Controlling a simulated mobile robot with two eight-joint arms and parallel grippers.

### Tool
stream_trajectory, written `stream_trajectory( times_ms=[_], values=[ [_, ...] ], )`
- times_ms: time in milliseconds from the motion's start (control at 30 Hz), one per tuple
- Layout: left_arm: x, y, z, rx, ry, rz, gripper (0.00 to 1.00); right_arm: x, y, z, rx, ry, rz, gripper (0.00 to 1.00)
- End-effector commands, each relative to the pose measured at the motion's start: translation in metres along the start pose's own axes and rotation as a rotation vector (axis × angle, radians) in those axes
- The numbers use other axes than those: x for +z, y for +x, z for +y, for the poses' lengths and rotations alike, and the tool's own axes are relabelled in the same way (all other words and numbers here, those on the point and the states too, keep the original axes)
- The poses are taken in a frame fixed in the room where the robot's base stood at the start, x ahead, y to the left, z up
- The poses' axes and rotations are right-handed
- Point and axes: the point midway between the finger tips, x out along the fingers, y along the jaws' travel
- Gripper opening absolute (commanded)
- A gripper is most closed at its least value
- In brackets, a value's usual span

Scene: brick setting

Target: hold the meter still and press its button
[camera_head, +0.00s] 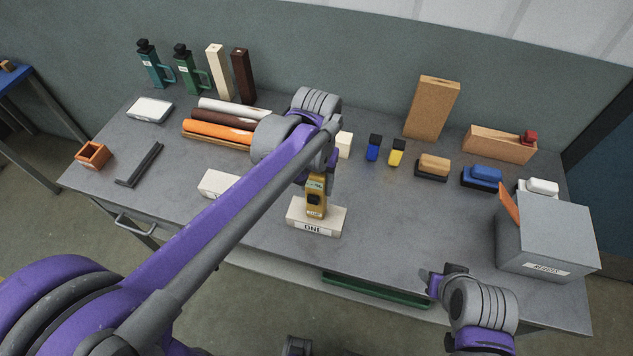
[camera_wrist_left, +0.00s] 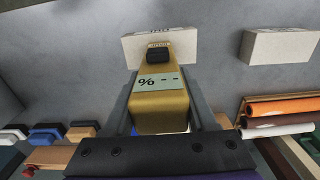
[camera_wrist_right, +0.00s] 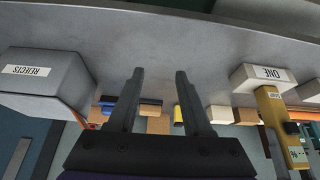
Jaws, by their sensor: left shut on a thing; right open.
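The yellow meter (camera_head: 316,204) is upright at the white block labelled ONE (camera_head: 302,219). I cannot tell whether it rests on the block or is just above it. My left gripper (camera_wrist_left: 160,106) is shut on the meter, one finger on each side. In the left wrist view the meter (camera_wrist_left: 160,112) shows a pale display with a percent sign and dashes, and a black button (camera_wrist_left: 158,55). My right gripper (camera_wrist_right: 158,75) is open and empty. In the head view it (camera_head: 436,284) is near the table's front edge, right of the meter and apart from it.
A second white block (camera_head: 218,184) is left of the meter, partly behind my left arm. A grey box labelled REJECTS (camera_head: 545,235) stands at the right. Coloured rolls (camera_head: 218,131), bottles (camera_head: 190,70) and several small blocks are farther back. The tabletop between meter and box is clear.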

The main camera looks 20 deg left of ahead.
Motion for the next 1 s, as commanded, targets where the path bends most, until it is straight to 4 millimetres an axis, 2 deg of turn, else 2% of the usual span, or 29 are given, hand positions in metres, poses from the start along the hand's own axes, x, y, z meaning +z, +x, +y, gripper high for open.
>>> stream_trajectory(
  times_ms=[367, 467, 667, 1000],
  values=[
    [0.0002, 0.0003, 0.0, 0.0, 0.0, 0.0, 0.0, 0.0001, 0.0001, 0.0, 0.0, 0.0, 0.0, 0.5],
    [0.0002, 0.0003, 0.0, 0.0, 0.0, 0.0, 0.0, 0.0001, 0.0001, 0.0, 0.0, 0.0, 0.0, 0.36],
    [0.0002, 0.0004, 0.0001, 0.0, 0.0, -0.001, 0.0, 0.0001, 0.0001, 0.0, 0.0, 0.0, 0.0, 0.0],
    [0.0003, 0.0004, 0.0, 0.0, 0.0, -0.001, 0.0, 0.0001, 0.0001, 0.0, 0.0, 0.0, 0.0, 0.0]
  ],
)
